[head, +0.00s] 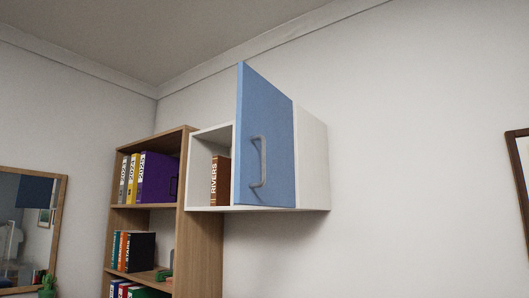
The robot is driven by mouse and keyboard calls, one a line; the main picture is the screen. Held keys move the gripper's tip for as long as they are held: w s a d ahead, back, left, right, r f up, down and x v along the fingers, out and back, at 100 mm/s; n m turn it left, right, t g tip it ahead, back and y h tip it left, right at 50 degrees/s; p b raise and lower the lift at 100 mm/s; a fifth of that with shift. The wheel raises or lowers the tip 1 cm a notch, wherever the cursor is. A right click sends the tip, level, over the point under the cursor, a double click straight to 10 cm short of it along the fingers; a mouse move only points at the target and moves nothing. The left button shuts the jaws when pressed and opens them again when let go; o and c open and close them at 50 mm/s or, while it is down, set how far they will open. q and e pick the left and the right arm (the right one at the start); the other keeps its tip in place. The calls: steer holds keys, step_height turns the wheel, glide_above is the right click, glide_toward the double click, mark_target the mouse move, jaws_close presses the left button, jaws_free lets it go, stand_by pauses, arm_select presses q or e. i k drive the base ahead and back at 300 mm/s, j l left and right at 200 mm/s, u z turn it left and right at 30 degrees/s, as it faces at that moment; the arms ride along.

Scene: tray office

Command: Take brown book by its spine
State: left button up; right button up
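The brown book (222,181) stands upright in the white wall cabinet (312,163). Its spine, lettered RIVERS, faces out near the left part of the opening. The cabinet's blue door (254,135) stands open, with a grey handle (259,161) on it, and covers the right part of the opening in this view. What lies behind the door is hidden. Neither of my grippers is in view.
A wooden bookcase (204,240) stands left of the cabinet, with binders (153,177) on its top shelf and several books (138,251) below. A mirror (62,215) hangs on the left wall, and a dark frame (521,165) at the right.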

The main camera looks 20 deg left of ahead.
mark_target(220, 177)
steer(key=i+j, duration=0.25)
steer(key=j, duration=0.2)
steer(key=i+j+u, duration=0.1)
steer(key=i+j, duration=0.15)
steer(key=j, duration=0.2)
steer(key=i+j, duration=0.3)
steer(key=j, duration=0.15)
